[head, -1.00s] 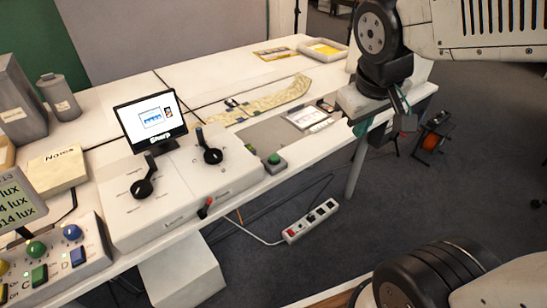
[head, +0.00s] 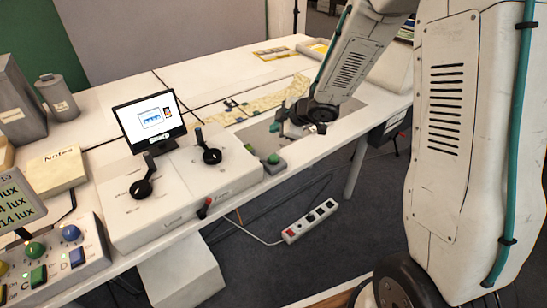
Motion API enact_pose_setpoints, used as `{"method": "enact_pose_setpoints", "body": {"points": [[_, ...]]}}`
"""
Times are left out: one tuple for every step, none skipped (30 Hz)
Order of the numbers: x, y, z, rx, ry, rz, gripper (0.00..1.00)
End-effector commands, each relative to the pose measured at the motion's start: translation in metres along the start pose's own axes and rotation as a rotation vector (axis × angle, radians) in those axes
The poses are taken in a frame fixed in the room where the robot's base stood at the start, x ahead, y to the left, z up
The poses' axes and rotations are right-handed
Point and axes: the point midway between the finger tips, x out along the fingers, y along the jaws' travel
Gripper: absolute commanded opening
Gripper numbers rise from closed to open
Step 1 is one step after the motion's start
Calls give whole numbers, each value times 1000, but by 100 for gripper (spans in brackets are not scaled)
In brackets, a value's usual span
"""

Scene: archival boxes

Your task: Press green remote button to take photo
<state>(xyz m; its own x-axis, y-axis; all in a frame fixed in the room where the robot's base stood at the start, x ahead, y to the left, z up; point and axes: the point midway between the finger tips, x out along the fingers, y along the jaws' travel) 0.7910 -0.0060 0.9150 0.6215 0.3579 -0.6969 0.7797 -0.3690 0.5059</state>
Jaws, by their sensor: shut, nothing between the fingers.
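The green remote button (head: 273,158) sits on top of a small grey box (head: 275,167) near the front edge of the white table (head: 306,152). My gripper (head: 277,125) is above the table, behind the button in the picture and apart from it. It is small and dark here, and looks shut and empty. A small monitor (head: 149,118) on a white console (head: 190,185) shows a picture with several blue shapes and the word "Sharp" below.
Two black levers stand on the console, left of the button. A control panel (head: 62,262) with coloured buttons, some green, is at the lower left. A pale map-like strip (head: 255,102) lies behind my gripper. A power strip (head: 310,221) lies on the floor.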

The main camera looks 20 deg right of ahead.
Motion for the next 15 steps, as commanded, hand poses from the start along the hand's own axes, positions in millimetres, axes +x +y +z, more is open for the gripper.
{"method": "enact_pose_setpoints", "body": {"points": [[0,0,0,0,0,1,0],[0,0,0,0,-1,1,0],[0,0,0,0,-1,1,0],[0,1,0,1,-1,2,0],[0,1,0,1,-1,2,0],[0,1,0,1,-2,2,0],[0,0,0,1,-2,2,0],[0,0,1,2,-2,2,0],[1,-1,1,3,-2,1,0],[2,-2,2,3,-2,1,0],[4,-3,3,2,-2,0,0],[6,-4,5,3,-2,0,0],[8,-6,6,4,-2,0,0],[10,-8,8,3,-2,-1,0],[14,-11,11,5,-3,-1,0]]}}
